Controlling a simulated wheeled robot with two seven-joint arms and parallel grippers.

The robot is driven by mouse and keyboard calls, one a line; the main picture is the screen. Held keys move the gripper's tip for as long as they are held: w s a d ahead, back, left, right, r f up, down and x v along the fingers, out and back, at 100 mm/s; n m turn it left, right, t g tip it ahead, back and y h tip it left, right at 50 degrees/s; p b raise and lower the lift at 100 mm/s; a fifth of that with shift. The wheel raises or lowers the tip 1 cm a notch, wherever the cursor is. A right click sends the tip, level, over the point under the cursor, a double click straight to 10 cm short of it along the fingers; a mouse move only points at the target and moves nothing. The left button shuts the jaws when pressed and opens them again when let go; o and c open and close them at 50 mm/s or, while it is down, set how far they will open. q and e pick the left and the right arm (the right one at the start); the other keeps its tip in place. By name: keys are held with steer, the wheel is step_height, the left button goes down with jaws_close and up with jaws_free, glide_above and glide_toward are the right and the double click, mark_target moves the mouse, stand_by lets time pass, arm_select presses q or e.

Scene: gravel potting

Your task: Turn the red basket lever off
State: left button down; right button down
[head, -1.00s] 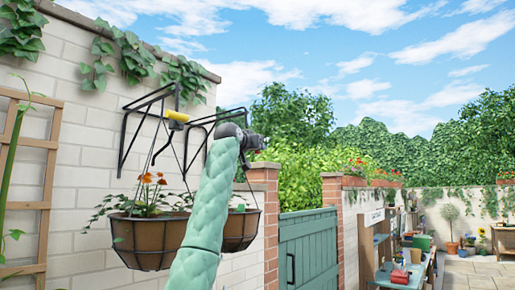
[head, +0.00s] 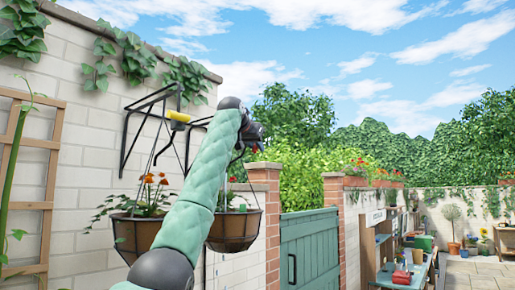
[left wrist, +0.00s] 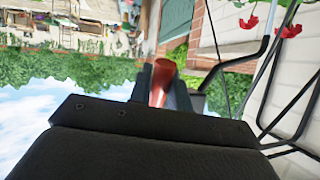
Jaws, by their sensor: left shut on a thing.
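My left gripper (head: 254,134) is high at the wall bracket of the right hanging basket. In the left wrist view the gripper (left wrist: 165,82) is shut on a red lever (left wrist: 161,84), which shows between its dark fingers. The lever is mostly hidden in the head view. The right basket (head: 236,233) hangs below, partly behind my green arm; red flowers (left wrist: 290,29) by it show in the wrist view. My right gripper is not in view.
A yellow lever (head: 178,116) sits on the left bracket, above a basket (head: 139,236) with orange flowers. Black bracket bars (left wrist: 285,92) and the brick wall (head: 88,140) are close by. A green gate (head: 310,248) and open sky lie to the right.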

arm_select(q)
steer(key=shift+s+a+r+g+y, duration=0.15)
steer(key=shift+s+r+g+y, duration=0.1)
steer(key=shift+r+g+y, duration=0.25)
stand_by(0.3)
steer(key=c, duration=1.7)
jaws_free()
steer(key=shift+c, duration=0.2)
steer(key=shift+o, duration=0.5)
steer(key=shift+f, duration=0.15)
